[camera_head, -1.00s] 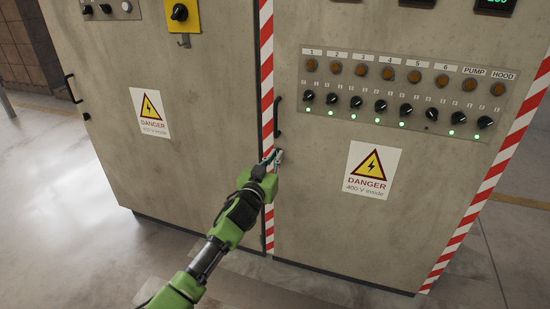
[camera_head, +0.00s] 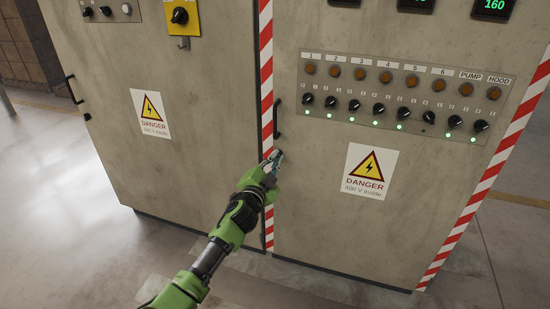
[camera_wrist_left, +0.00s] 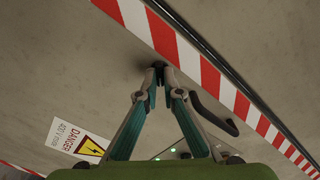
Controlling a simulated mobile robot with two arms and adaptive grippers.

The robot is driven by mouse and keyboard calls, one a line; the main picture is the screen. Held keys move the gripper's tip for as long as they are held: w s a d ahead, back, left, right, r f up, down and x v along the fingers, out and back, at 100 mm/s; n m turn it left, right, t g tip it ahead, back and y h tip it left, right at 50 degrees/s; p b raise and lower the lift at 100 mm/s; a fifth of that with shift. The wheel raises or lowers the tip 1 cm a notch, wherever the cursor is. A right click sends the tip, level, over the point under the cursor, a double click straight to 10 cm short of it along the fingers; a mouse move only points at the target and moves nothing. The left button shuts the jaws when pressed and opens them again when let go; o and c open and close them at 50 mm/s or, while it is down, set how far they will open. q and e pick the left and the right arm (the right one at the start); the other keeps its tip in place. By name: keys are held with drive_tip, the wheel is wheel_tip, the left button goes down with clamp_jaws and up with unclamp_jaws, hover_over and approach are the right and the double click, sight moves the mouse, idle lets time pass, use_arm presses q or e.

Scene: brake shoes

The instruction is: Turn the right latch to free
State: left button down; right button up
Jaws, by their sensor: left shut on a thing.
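The right latch (camera_wrist_left: 158,66) is a small dark piece on the face of the right cabinet door, beside the red-and-white striped edge. Its tip shows between my fingertips in the left wrist view; the rest is covered by the fingers. My left gripper (camera_head: 275,157) is shut on it, just below the black door handle (camera_head: 278,118). The gripper (camera_wrist_left: 158,78) also shows in the left wrist view, with both fingertips close together around the latch. In the head view the latch itself is hidden by the gripper. My right gripper is not in view.
The right cabinet door (camera_head: 320,220) looks closed. A panel of knobs and lamps (camera_head: 400,95) lies above and right of my gripper. A danger sign (camera_head: 369,171) is right of it. The left cabinet (camera_head: 190,90) stands close beside. Floor (camera_head: 70,220) at lower left is clear.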

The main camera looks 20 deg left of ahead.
use_arm(q)
drive_tip(key=m, duration=0.8)
drive_tip(key=shift+f, duration=0.15)
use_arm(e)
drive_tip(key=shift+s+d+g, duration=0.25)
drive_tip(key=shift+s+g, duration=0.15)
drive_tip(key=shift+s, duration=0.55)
use_arm(q)
drive_tip(key=shift+m+p, duration=0.3)
drive_tip(key=shift+m, duration=0.1)
drive_tip(key=c, duration=2.2)
unclamp_jaws()
drive_tip(key=shift+d, duration=0.1)
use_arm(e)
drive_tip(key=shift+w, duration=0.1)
use_arm(q)
drive_tip(key=s, duration=1.2)
drive_tip(key=shift+a, duration=0.25)
